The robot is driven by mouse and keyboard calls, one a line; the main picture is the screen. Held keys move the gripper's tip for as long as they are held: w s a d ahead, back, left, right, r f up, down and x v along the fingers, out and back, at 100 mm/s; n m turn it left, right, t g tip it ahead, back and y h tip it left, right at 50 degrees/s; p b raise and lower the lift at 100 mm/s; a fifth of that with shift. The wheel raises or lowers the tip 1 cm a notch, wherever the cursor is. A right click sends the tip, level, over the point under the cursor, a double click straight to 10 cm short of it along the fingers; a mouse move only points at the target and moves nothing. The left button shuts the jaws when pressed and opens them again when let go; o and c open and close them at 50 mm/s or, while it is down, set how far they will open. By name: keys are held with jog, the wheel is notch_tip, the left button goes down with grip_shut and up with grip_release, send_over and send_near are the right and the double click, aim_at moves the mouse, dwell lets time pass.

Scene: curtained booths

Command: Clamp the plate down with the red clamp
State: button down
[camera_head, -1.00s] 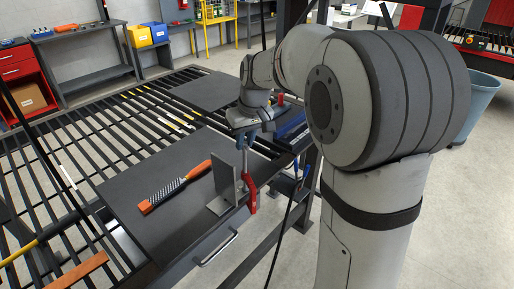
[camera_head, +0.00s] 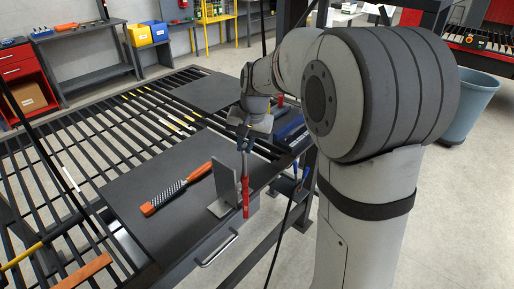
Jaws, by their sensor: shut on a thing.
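The dark metal plate (camera_head: 150,180) lies flat on the slatted table. A grey angle bracket (camera_head: 226,190) stands upright near the plate's right edge. The red clamp (camera_head: 246,198) is just right of the bracket, at the edge, with its red part hanging downward. My gripper (camera_head: 245,142) is above it, shut on the clamp's upper grey part. The fingertips are small and partly hidden, and I cannot tell whether the clamp touches the plate.
An orange-handled rasp (camera_head: 178,188) lies on the plate left of the bracket. A second dark plate (camera_head: 205,92) lies farther back. A drawer handle (camera_head: 219,248) sticks out below the front edge.

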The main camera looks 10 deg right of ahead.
jog(key=m+p, duration=0.1)
jog(key=m, duration=0.3)
jog(key=m+p, duration=0.1)
jog(key=m, duration=0.2)
jog(key=shift+r+m+p, duration=0.2)
jog(key=shift+m+p, duration=0.15)
jog(key=shift+m, duration=0.05)
jog(key=m+p, duration=0.2)
jog(key=m, duration=0.2)
jog(key=shift+m, duration=0.4)
jog(key=c, duration=1.3)
grip_release()
jog(key=shift+f, duration=0.15)
